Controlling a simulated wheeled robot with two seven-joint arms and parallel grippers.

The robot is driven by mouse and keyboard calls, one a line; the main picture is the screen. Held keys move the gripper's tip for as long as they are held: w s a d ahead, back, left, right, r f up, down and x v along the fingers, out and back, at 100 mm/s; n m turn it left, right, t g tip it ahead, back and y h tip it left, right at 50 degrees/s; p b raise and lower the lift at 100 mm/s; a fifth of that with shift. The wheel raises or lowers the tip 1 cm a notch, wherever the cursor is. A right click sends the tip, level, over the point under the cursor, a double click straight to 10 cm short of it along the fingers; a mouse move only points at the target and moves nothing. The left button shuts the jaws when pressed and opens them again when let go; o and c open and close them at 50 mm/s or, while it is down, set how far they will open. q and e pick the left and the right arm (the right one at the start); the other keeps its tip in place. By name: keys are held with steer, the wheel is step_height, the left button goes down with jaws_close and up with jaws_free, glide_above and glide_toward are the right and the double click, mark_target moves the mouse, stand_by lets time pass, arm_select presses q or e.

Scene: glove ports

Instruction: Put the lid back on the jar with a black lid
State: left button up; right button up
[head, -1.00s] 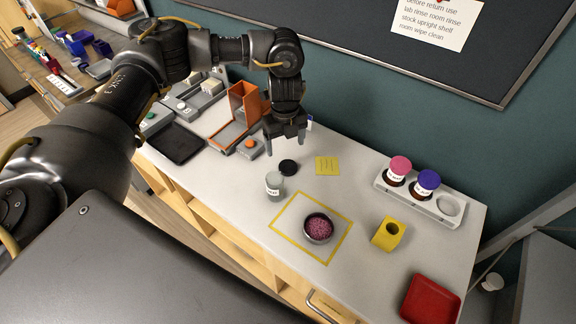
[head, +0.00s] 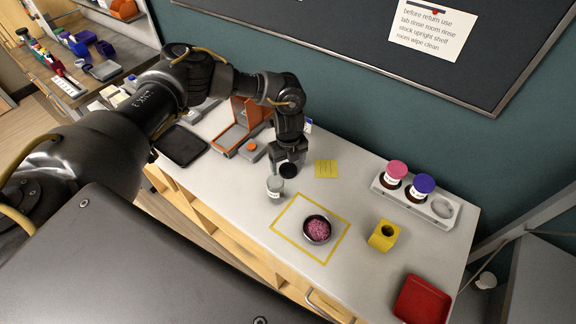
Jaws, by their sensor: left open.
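A small grey jar (head: 275,187) with a pale label stands upright on the white bench, to the left of the yellow taped square. A round black lid (head: 288,170) lies just behind the jar. My left gripper (head: 287,166) points down over the lid, its open fingers at the lid's two sides. I cannot tell whether they touch it. My right gripper is not in view.
A yellow block (head: 383,236), a red tray (head: 423,299) and a white rack (head: 442,215) with pink- and blue-lidded jars are to the right. An orange stand (head: 237,128) is behind left.

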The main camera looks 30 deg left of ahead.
arm_select(q)
steer(key=shift+f, duration=0.75)
steer(key=c, duration=1.1)
steer(key=shift+o, duration=0.2)
steer(key=shift+r, duration=0.15)
steer(key=shift+r, duration=0.55)
steer(key=s+d+r+b, duration=0.1)
steer(key=s+r+b, duration=0.4)
steer(key=s+r, duration=0.6)
steer(key=s, duration=0.3)
steer(key=shift+r, duration=0.35)
